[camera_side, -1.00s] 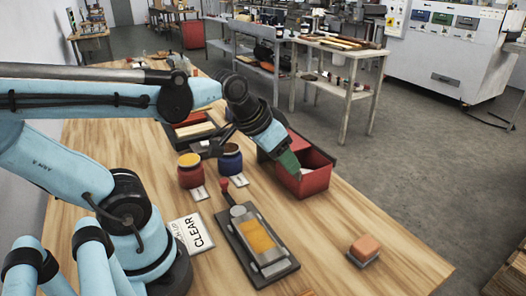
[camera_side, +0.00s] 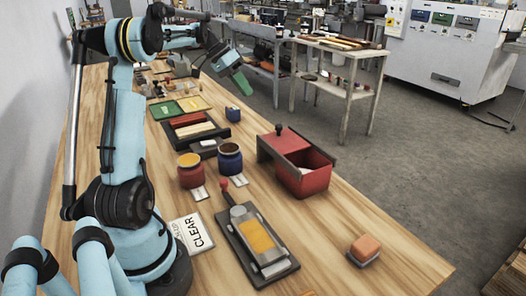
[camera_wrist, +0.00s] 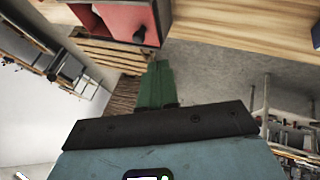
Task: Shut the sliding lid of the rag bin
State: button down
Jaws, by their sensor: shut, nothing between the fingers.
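The rag bin (camera_side: 303,182) is a red box with dark edges on the wooden table, right of the middle in the side view. Its red sliding lid (camera_side: 287,142), with a dark knob (camera_side: 279,130), covers the far-left part. The near-right part is open, and something pale shows inside. My gripper (camera_side: 242,82), with green fingers, is raised behind and left of the bin, apart from it, shut and empty. In the wrist view the shut fingers (camera_wrist: 157,85) point toward the red bin (camera_wrist: 117,22) and its knob (camera_wrist: 140,36) at the top edge.
A red jar (camera_side: 190,174) and a blue jar (camera_side: 229,160) stand left of the bin. A dark tray (camera_side: 245,237) with a yellow panel and an orange block (camera_side: 364,247) lie nearer. The table right of the bin is clear.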

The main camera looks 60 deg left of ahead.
jog(key=d+x, duration=0.2)
jog(key=x, duration=0.9)
jog(key=shift+r, duration=0.3)
send_over(287, 147)
jog(key=shift+a, duration=0.15)
dwell(0.3)
